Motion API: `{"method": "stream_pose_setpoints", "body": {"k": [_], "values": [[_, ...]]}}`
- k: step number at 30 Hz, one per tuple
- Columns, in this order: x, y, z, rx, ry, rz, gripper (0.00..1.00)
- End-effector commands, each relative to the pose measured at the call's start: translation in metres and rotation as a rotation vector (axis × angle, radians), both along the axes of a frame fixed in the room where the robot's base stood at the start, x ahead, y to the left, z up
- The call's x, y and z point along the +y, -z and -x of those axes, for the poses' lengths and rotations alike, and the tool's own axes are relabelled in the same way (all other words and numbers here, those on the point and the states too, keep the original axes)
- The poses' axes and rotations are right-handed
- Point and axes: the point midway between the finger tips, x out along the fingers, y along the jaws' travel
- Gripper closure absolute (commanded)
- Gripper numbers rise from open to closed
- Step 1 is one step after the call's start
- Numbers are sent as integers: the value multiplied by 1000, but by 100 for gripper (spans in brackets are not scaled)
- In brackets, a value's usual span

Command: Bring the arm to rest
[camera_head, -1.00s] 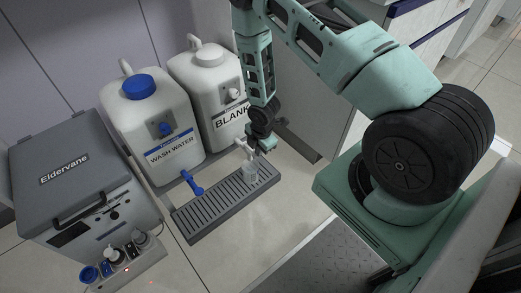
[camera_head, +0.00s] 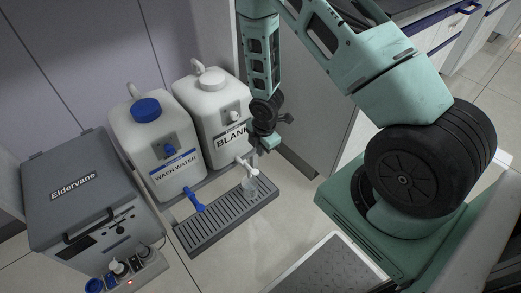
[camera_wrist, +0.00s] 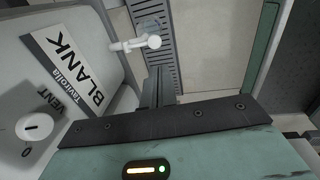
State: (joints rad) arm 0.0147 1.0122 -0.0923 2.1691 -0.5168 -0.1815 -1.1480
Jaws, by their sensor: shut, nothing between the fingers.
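My arm reaches down from the top of the head view, with its wrist beside the right side of the white BLANK jug (camera_head: 208,103). My gripper (camera_head: 270,143) is shut and empty, to the right of and above the jug's white spigot (camera_head: 243,163), apart from it in the picture. In the wrist view the closed fingers (camera_wrist: 158,88) point toward the grey grated drip tray (camera_wrist: 150,30), with the BLANK label and the spigot (camera_wrist: 140,43) to their left. A small clear cup (camera_head: 249,185) stands on the drip tray (camera_head: 205,238) below the spigot.
A white WASH WATER jug (camera_head: 150,125) with a blue cap and blue tap stands left of the BLANK jug. A grey Eldervane box (camera_head: 75,180) stands further left, with small bottles (camera_head: 120,268) in front. A cabinet panel (camera_head: 310,110) rises close behind my wrist.

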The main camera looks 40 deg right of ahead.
Motion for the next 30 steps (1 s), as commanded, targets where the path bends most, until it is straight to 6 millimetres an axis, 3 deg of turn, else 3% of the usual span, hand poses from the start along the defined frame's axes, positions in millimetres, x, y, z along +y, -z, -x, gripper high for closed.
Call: {"method": "stream_pose_setpoints", "body": {"k": [10,14,17,22,26,30], "values": [[0,0,0,0,0,0,100],[11,-15,-4,-7,35,-6,100],[36,-45,-8,-10,112,-20,100],[96,-119,4,0,310,-62,100],[139,-172,31,24,454,-91,100],[177,-224,74,56,597,-113,100]]}}
